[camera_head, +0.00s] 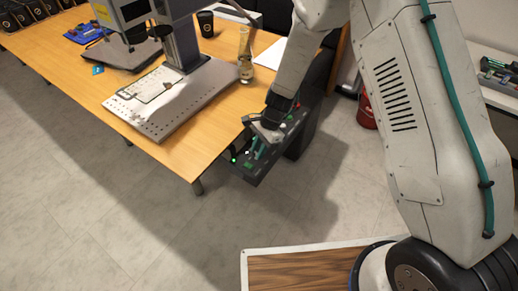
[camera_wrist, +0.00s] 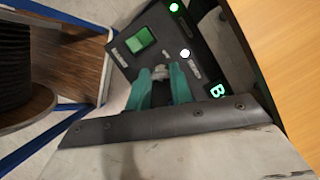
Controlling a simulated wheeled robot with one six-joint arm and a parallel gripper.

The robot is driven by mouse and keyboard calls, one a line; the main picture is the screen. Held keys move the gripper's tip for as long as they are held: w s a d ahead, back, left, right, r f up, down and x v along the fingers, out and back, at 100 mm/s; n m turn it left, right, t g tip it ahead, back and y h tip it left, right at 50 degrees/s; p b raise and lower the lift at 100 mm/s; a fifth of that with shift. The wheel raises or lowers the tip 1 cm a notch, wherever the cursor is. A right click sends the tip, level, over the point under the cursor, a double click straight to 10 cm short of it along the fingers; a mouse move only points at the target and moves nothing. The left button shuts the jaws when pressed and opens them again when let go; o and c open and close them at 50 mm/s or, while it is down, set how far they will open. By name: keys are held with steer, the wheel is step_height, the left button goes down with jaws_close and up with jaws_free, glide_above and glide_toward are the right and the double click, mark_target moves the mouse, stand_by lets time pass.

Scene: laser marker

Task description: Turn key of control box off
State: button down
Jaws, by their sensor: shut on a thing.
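The control box (camera_head: 252,174) is a dark box at the right end of the wooden table, beside and below its edge. In the wrist view its dark panel (camera_wrist: 188,68) shows a green square, two lit round lights and small pale labels. My gripper (camera_wrist: 160,77) has teal fingers that reach to the panel. They are shut on a small grey key (camera_wrist: 160,71) between the tips. The key's lower part is hidden by the fingers. In the head view my gripper (camera_head: 256,152) is over the box, and the key cannot be made out.
The table edge (camera_wrist: 270,60) is close to the right of my gripper. Open floor lies in front.

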steer(key=n+h, duration=0.1)
steer(key=n, duration=0.2)
steer(key=n+g+h, duration=0.1)
steer(key=n, duration=0.2)
steer(key=shift+w+a+g, duration=0.15)
steer(key=shift+a+g, duration=0.05)
steer(key=shift+g, duration=0.1)
steer(key=n+h, duration=0.1)
steer(key=n, duration=0.2)
steer(key=n+h, duration=0.1)
steer(key=n, duration=0.3)
steer(key=shift+a+g, duration=0.15)
steer(key=shift+g, duration=0.25)
steer(key=shift+n+h, duration=0.3)
steer(key=c, duration=1.2)
jaws_free()
steer(key=shift+c, duration=0.2)
steer(key=shift+r, duration=0.1)
steer(key=v, duration=0.7)
steer(key=shift+r, duration=0.3)
steer(key=shift+w, duration=0.15)
